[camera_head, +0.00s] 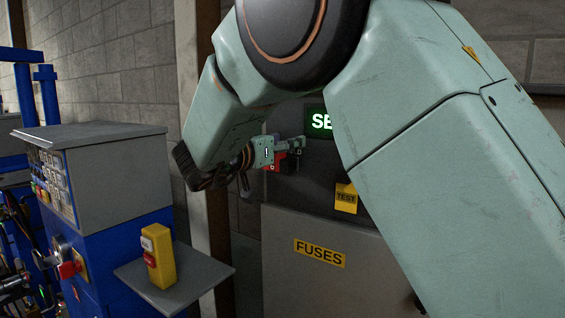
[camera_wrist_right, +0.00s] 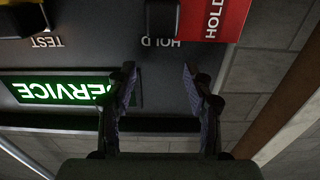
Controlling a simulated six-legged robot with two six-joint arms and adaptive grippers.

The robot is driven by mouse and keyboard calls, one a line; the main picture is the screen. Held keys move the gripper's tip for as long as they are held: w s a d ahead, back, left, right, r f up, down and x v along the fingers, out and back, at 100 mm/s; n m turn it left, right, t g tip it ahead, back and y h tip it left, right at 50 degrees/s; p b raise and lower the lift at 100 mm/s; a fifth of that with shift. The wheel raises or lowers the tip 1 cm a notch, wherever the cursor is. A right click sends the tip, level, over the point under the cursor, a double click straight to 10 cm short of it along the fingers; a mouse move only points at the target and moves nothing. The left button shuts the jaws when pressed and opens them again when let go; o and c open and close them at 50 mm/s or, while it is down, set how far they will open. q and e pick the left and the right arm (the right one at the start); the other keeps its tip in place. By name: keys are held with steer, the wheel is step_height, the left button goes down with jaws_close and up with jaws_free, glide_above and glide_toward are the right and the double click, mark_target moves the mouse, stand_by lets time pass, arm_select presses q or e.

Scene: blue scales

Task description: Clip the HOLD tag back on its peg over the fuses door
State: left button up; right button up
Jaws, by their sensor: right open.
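The red HOLD tag (camera_wrist_right: 218,18) shows at the top of the right wrist view, beyond my fingertips. In the head view a small part of red (camera_head: 279,160) shows just below my right gripper (camera_head: 293,144). My right gripper (camera_wrist_right: 159,72) is open, with nothing between its fingers. A dark block (camera_wrist_right: 162,16) beside the tag sits at a printed HOLD label on the panel; I cannot tell whether the tag touches it. The grey fuses door (camera_head: 310,288), with a yellow FUSES label, is below. My left gripper is not in view.
At left stand a blue cabinet (camera_head: 110,235) and a grey shelf (camera_head: 205,277) with a yellow box (camera_head: 160,256). My right arm hides much of the panel.

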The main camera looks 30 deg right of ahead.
step_height(320, 180, up, 4)
steer(key=shift+s+f, duration=0.1)
steer(key=shift+s, duration=0.05)
steer(key=shift+r, duration=0.2)
steer(key=shift+w, duration=0.2)
steer(key=shift+s, duration=0.2)
steer(key=shift+w, duration=0.2)
steer(key=shift+a+f, duration=0.1)
